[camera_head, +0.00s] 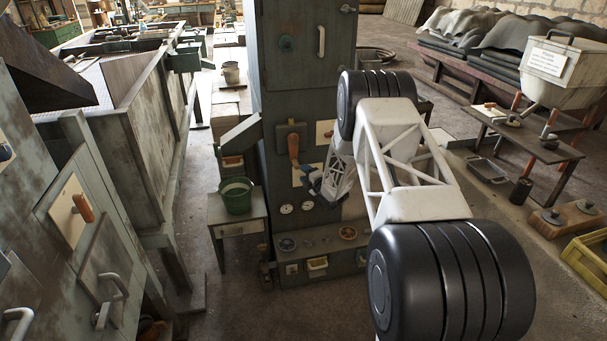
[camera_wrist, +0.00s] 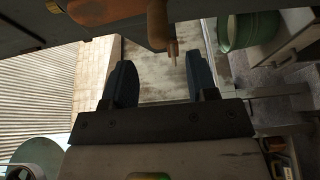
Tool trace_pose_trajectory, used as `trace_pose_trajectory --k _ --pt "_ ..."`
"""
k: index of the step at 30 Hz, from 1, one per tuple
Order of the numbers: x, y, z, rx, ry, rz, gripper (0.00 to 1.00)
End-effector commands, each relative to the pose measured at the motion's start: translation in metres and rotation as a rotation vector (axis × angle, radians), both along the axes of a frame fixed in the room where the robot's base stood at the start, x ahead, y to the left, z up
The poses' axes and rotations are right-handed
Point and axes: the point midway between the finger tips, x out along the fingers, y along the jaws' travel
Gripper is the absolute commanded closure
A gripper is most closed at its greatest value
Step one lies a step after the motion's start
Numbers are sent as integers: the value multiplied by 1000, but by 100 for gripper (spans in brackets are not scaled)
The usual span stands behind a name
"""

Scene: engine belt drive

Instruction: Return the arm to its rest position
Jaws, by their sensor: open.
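My gripper (camera_head: 310,180) is in front of the tall grey-green cabinet (camera_head: 300,60), close to its lower control panel. In the wrist view my gripper (camera_wrist: 162,82) shows two dark fingers spread apart with nothing between them. A lever with a wooden handle (camera_head: 293,148) hangs on the cabinet just above and left of the gripper. In the wrist view the wooden handle (camera_wrist: 157,22) is beyond the fingertips, apart from them. My arm is bent and reaches forward from the lower right of the head view.
A green bucket (camera_head: 236,195) stands on a small table (camera_head: 238,228) left of the cabinet. Gauges and a shelf of small parts (camera_head: 318,262) are below the gripper. A dark workbench (camera_head: 525,138) is at right. Open floor lies between the left machines and the small table.

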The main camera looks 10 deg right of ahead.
Motion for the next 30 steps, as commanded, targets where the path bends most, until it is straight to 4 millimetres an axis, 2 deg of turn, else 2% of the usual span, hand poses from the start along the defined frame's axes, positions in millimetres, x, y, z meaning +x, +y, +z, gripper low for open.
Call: trace_pose_trajectory --k 8,14,20,30 --pt "0 0 1 1 0 -1 47" --pt "0 1 15 10 21 -15 47" --pt "-4 2 51 41 91 -62 47" --pt "-34 4 138 144 271 -203 47"
